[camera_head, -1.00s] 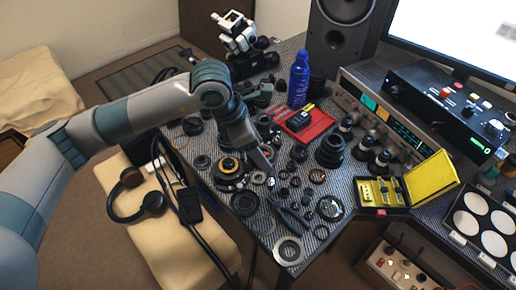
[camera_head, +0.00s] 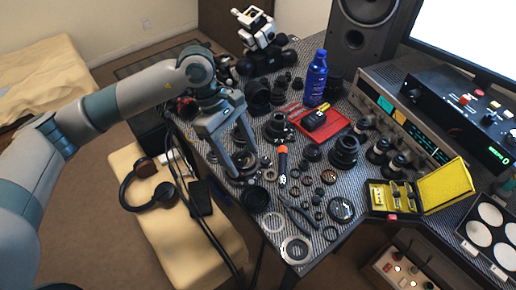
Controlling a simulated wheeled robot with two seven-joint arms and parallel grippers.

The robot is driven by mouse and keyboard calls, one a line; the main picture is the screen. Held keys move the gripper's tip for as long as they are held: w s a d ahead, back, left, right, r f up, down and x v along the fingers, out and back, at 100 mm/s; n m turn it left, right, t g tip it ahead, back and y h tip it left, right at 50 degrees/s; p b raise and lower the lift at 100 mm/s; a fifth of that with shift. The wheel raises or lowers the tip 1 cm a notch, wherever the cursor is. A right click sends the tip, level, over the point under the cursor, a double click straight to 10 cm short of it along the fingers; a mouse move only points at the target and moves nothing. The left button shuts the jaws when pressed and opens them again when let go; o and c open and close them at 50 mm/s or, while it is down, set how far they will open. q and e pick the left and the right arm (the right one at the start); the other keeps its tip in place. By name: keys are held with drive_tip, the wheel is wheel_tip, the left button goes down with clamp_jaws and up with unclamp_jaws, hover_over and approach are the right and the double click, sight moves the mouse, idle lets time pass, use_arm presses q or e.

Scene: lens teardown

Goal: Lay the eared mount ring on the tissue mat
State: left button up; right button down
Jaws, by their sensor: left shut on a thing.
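My left gripper (camera_head: 244,163) reaches down over the cluttered bench from the left. Its two fingers are spread wide and shut on a dark round lens part (camera_head: 243,158), seen between the fingertips. The fingers hide part of it, and I cannot tell whether it has ears or is clear of the bench. I cannot make out ears on either. I cannot pick out the tissue mat. My right gripper is not in view.
An orange-handled screwdriver (camera_head: 282,164) lies just right of my gripper. Pliers (camera_head: 296,211) and several small rings crowd the front. A red tray (camera_head: 337,126), blue bottle (camera_head: 316,78) and open yellow case (camera_head: 445,186) stand beyond. Headphones (camera_head: 147,180) rest on the stool.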

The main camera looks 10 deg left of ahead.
use_arm(q)
drive_tip(key=s+a+r+m+g+y, duration=0.2)
drive_tip(key=s+a+r+m+y, duration=0.1)
drive_tip(key=a+m, duration=0.7)
drive_tip(key=shift+s+a+m+g+y, duration=0.3)
drive_tip(key=shift+s+m+y, duration=0.3)
drive_tip(key=shift+s+m, duration=0.7)
drive_tip(key=shift+w+d+m, duration=0.1)
drive_tip(key=shift+w+m, duration=0.2)
drive_tip(key=shift+w, duration=0.05)
